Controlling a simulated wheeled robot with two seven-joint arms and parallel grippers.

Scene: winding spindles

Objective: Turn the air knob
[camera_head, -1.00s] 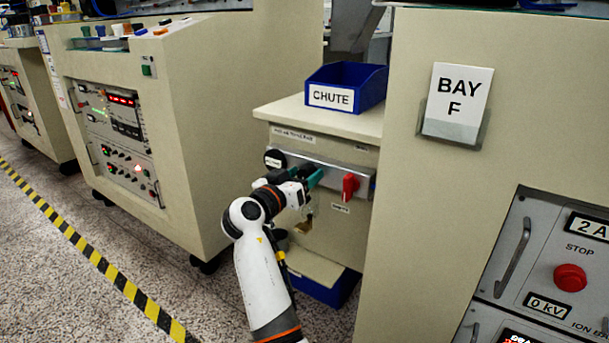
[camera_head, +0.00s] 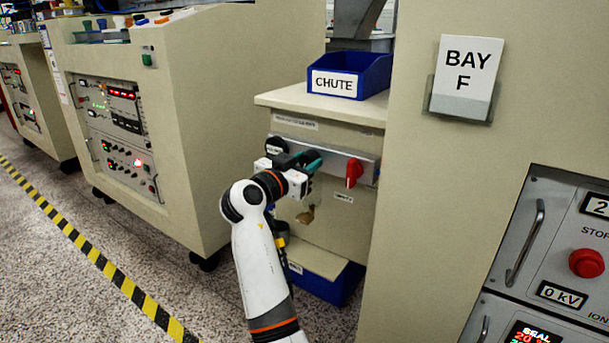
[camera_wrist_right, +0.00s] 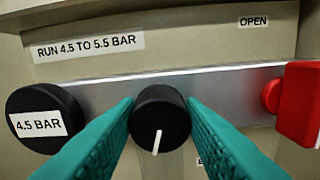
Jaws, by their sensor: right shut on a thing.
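A small black knob (camera_wrist_right: 160,118) sits on a metal strip on the cabinet front, under a label for 4.5 to 5.5 bar. Its white mark points down, slightly left, in the right wrist view. My right gripper (camera_wrist_right: 160,112) is shut on this knob, one teal finger on each side. In the head view the gripper (camera_head: 308,162) reaches the strip and hides the knob. A round black gauge (camera_wrist_right: 45,120) reading 4.5 BAR is left of the knob. My left gripper is not in view.
A red handle (camera_head: 354,172) is on the same strip, right of my gripper. A blue CHUTE bin (camera_head: 350,75) stands on the cabinet top. A large BAY F panel (camera_head: 420,150) stands close on the right, and another cabinet (camera_head: 200,130) on the left.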

